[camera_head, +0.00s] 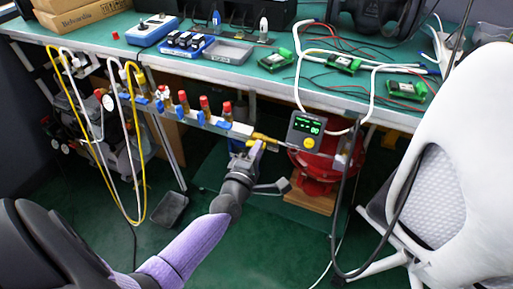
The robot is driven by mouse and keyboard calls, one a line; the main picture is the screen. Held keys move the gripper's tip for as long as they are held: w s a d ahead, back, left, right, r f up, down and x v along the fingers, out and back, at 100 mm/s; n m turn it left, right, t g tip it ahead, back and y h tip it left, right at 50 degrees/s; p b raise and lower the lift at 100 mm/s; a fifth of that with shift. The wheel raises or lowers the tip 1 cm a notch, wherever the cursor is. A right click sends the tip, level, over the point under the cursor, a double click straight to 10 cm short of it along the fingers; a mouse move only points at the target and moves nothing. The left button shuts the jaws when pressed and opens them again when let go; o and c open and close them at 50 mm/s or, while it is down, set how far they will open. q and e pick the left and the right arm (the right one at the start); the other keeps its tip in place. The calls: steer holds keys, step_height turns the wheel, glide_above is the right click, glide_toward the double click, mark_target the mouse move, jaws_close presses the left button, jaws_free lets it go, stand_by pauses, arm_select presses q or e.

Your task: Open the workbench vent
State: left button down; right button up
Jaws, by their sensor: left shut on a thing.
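The workbench (290,85) has a green top. A rail with several red-capped valves (205,104) runs along its underside at the front. A yellow fitting or lever (262,137) sits at the right end of the rail. My left gripper (255,150) is shut at this yellow part, its fingertips partly hiding it. A grey box with a green display and a yellow knob (306,131) hangs just right of the gripper. I cannot tell which part is the vent. My right gripper is not in view.
A red round piece of equipment (318,172) stands on a wooden board under the bench. A white chair (460,135) fills the right side. Yellow and white hoses (136,150) hang at the left. Green circuit boards (343,63) and tools lie on the bench top.

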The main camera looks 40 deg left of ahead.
arm_select(q)
steer(key=shift+f+m, duration=0.15)
steer(key=shift+m, duration=0.55)
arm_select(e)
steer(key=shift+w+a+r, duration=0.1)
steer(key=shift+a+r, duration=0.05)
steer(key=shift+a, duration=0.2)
arm_select(q)
steer(key=c, duration=0.7)
jaws_free()
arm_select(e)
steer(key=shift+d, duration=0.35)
